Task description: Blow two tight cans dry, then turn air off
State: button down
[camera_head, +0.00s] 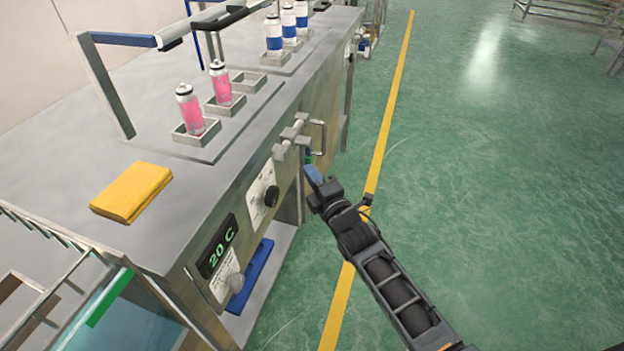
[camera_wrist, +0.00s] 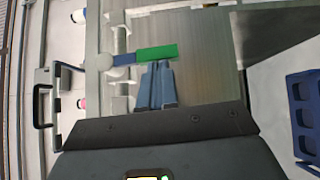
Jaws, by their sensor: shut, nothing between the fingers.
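Two pink cans with white tops (camera_head: 190,112) (camera_head: 220,83) stand upright in square holders on the bench; a third holder (camera_head: 250,82) beside them is empty. Blue-and-white cans (camera_head: 273,36) stand in holders further back. A metal valve fitting (camera_head: 292,136) is on the bench's front face, with a small green lever (camera_head: 308,156) below it. The lever shows as a green and blue bar in the wrist view (camera_wrist: 157,53). My gripper (camera_head: 313,174) is shut and empty, its blue fingertips (camera_wrist: 155,66) right at the green part. I cannot tell whether they touch it.
A yellow folded cloth (camera_head: 132,191) lies on the bench top. A dial (camera_head: 271,196) and a "20 C" display (camera_head: 217,246) are on the front face. A blue tray (camera_head: 250,277) sits low under the bench. A glass-sided tank (camera_head: 92,311) stands near left.

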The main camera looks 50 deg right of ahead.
jog(key=w+d+r+n+t+y+b, duration=0.1)
jog(key=d+n+t+y+b, duration=0.1)
jog(key=d+n+t+b, duration=0.2)
jog(key=w+d+r+n+t+y+b, duration=0.2)
jog(key=d+n+t+b, duration=0.3)
jog(key=b, duration=1.5)
jog(key=shift+w+d+n+y+b, duration=0.3)
jog(key=shift+n+y, duration=0.5)
jog(key=shift+n, duration=1.7)
jog(key=shift+r, duration=0.35)
jog(key=shift+f, duration=0.1)
jog(key=s+d+f+b, duration=0.2)
jog(key=s+f, duration=0.4)
jog(key=f, duration=0.5)
jog(key=shift+s+d+f+b, duration=0.2)
jog(key=shift+s+f+b, duration=0.2)
jog(key=shift+b, duration=0.15)
